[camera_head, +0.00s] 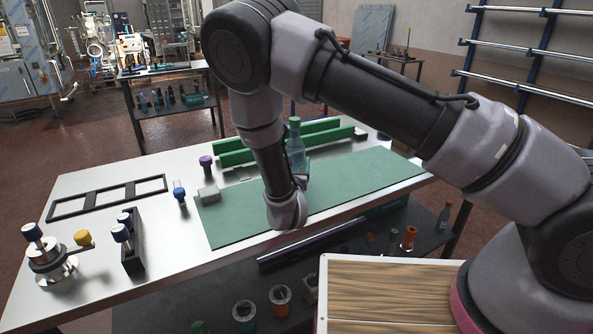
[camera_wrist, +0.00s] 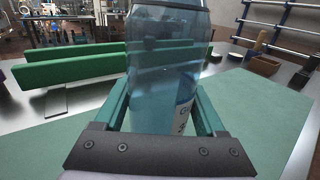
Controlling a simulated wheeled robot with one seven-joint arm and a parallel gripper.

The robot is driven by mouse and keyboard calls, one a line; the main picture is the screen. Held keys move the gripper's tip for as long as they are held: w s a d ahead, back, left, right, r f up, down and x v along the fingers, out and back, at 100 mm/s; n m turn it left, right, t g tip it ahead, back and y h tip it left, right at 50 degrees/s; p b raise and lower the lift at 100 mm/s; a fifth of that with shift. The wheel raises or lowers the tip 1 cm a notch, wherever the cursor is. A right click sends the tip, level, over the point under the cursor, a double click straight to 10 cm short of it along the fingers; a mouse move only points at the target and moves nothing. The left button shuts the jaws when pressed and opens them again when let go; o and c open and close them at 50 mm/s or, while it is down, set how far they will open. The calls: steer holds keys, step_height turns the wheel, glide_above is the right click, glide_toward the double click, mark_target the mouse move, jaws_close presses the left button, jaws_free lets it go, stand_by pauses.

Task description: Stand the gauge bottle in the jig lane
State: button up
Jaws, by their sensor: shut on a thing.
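The gauge bottle (camera_head: 296,150) is translucent blue with a green cap. In the head view it stands upright behind my wrist, its lower part hidden. In the wrist view the bottle (camera_wrist: 163,85) fills the middle, its top cut off and part of a white label showing. My gripper (camera_wrist: 160,108) is shut on it, a teal finger on each side. The jig lane's green rails (camera_head: 240,156) run along the back of the green mat, beyond the bottle. I cannot tell whether the bottle's base touches the mat.
The green mat (camera_head: 232,222) is bare around my wrist. A grey block (camera_head: 208,194) and a purple-capped vial (camera_head: 206,164) are left of the rails. A black frame (camera_head: 107,197), a black rack (camera_head: 132,254) and a metal fixture (camera_head: 50,261) occupy the table's left.

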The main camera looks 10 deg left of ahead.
steer(key=shift+f, duration=1.15)
steer(key=shift+f, duration=0.15)
steer(key=o, duration=1.3)
